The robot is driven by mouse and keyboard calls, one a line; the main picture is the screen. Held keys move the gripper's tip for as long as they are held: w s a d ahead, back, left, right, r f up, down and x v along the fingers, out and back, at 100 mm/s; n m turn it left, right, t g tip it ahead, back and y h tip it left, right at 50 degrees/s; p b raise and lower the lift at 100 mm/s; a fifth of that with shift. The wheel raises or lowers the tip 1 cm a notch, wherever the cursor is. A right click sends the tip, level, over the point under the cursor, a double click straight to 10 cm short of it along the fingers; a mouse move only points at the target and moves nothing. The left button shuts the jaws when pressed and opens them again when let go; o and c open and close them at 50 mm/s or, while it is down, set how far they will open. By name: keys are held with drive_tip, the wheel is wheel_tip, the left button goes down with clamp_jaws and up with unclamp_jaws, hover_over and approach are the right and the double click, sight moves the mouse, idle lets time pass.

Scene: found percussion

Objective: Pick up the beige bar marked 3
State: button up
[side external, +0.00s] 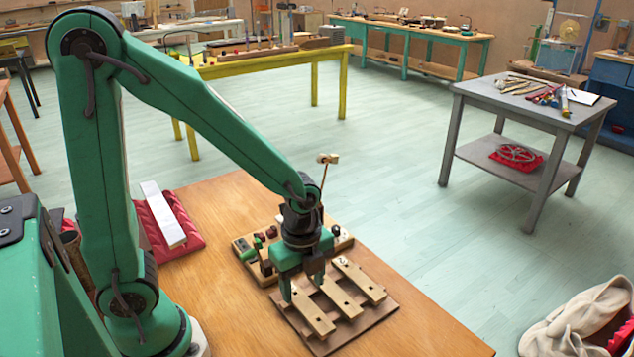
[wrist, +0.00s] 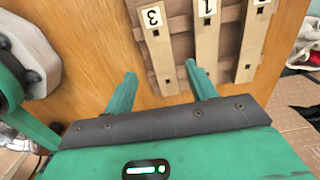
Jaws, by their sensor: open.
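The beige bar marked 3 (wrist: 162,60) is leftmost of three bars in the wrist view, its label at the far end. In the side view it is the nearest bar (side external: 317,321), partly hidden by my gripper (side external: 302,288). My gripper (wrist: 160,75) is open and empty. In the wrist view its two green fingers appear on either side of the bar's near end. I cannot tell how far the tips are above it.
The bar marked 1 (wrist: 205,50) and the bar marked 2 (wrist: 251,45) lie beside it on a brown slatted base (side external: 383,311). A wooden board with small dark knobs (side external: 243,243) is just behind. A white bar (side external: 163,215) lies on a red pad at left.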

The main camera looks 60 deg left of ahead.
sight(305, 304)
drive_tip(key=shift+f, duration=0.15)
drive_tip(key=shift+w+f, duration=0.15)
drive_tip(key=shift+f, duration=2.3)
drive_tip(key=shift+c, duration=0.5)
drive_tip(key=c, duration=1.1)
